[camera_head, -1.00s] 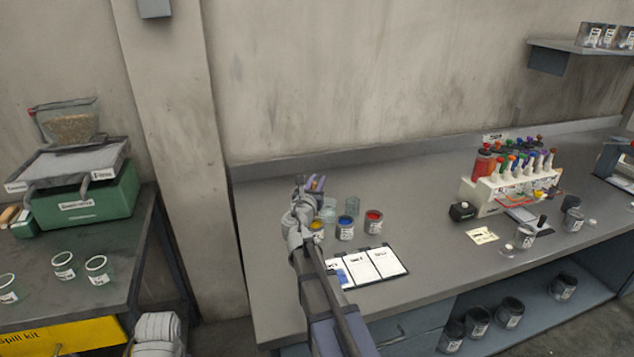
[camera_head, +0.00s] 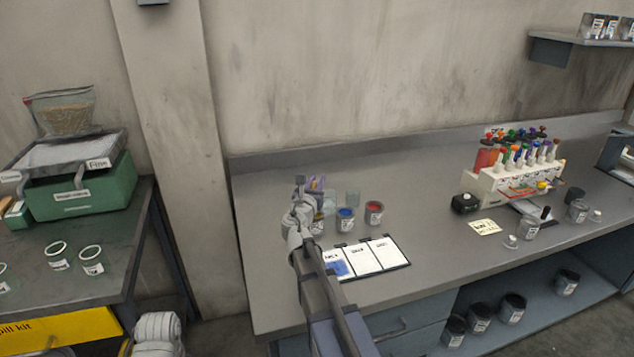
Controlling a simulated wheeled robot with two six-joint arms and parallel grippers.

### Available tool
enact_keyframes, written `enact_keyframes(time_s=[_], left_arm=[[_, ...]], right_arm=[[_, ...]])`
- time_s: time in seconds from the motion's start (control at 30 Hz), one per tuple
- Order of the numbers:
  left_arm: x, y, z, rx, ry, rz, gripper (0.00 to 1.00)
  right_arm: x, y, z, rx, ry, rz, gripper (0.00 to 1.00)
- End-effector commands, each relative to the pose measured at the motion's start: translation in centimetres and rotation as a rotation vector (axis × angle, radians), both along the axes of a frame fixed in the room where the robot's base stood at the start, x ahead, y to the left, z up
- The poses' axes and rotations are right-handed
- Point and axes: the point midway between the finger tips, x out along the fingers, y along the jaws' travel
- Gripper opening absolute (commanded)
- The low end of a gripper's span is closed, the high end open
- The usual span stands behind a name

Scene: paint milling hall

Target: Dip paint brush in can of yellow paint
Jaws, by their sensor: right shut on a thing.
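My right gripper (camera_head: 315,184) is over the bench near the paint cans, shut on a thin thing that I take to be the paint brush; its shape is too small and too covered to make out. The yellow paint can (camera_head: 319,226) stands on the bench beside my right wrist, mostly hidden behind my arm. A can of blue paint (camera_head: 345,221) and a can of red paint (camera_head: 374,214) stand to its right, open and upright. I cannot tell whether the brush touches any paint.
Clear glass beakers (camera_head: 352,198) stand behind the cans. A clipboard with white cards (camera_head: 368,257), one with a blue patch, lies in front. A white rack of coloured bottles (camera_head: 515,185) stands to the right. The bench (camera_head: 425,195) is clear between the cans and rack.

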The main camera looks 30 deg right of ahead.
Motion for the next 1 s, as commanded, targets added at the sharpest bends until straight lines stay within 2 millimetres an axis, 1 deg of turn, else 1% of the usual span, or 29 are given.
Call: enact_keyframes(time_s=[1.0], left_arm=[[0.0, 0.0, -1.0, 0.0, 0.0, 0.0, 0.5]], right_arm=[[0.0, 0.0, -1.0, 0.0, 0.0, 0.0, 0.0]])
